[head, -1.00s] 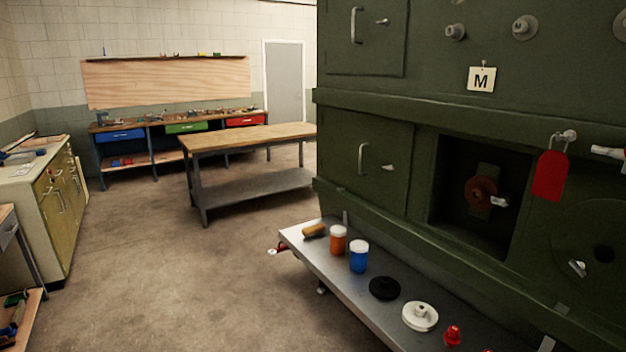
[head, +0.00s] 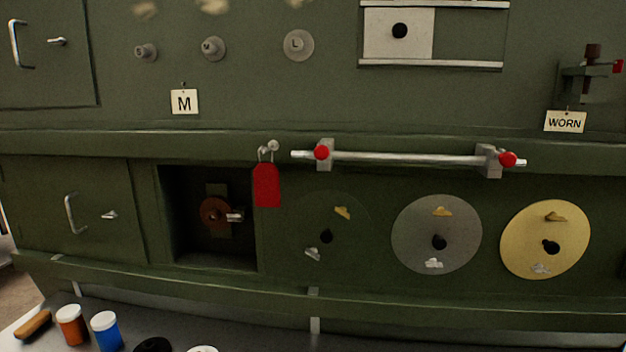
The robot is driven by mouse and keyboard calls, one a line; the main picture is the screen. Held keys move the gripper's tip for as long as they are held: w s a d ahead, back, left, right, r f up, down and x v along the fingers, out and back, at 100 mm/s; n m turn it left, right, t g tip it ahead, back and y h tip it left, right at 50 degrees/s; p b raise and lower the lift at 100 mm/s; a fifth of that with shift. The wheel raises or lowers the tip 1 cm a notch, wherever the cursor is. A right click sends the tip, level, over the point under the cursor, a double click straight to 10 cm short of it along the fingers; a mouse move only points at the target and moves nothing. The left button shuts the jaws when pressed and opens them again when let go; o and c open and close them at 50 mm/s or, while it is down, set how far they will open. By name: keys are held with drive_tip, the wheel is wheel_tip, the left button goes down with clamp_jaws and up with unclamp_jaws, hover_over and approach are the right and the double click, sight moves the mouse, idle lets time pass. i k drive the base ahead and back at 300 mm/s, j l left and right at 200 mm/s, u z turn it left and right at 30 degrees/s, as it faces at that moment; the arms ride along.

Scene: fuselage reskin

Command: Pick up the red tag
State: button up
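The red tag (head: 267,187) hangs by a wire loop from a light knob (head: 272,146) on the dark green panel. It hangs flat, just right of a square recess and below the horizontal ledge. My gripper is not in view.
Right of the tag, a metal bar (head: 408,159) with red-knobbed clamps sticks out from the panel. The recess (head: 210,255) holds a rusty round part. Grey (head: 420,252) and yellow (head: 530,255) discs sit at right. A shelf below holds an orange jar (head: 71,327) and a blue jar (head: 106,333).

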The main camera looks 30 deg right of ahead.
sight(266, 175)
drive_tip(key=z, duration=0.4)
drive_tip(key=j+z, duration=0.2)
drive_tip(key=j, duration=0.5)
drive_tip(key=j+z, duration=0.2)
drive_tip(key=j, duration=0.45)
drive_tip(key=j+z, duration=0.2)
drive_tip(key=j, duration=0.5)
drive_tip(key=i+j+z, duration=0.2)
drive_tip(key=i, duration=0.2)
drive_tip(key=i+j+z, duration=0.25)
drive_tip(key=i, duration=0.2)
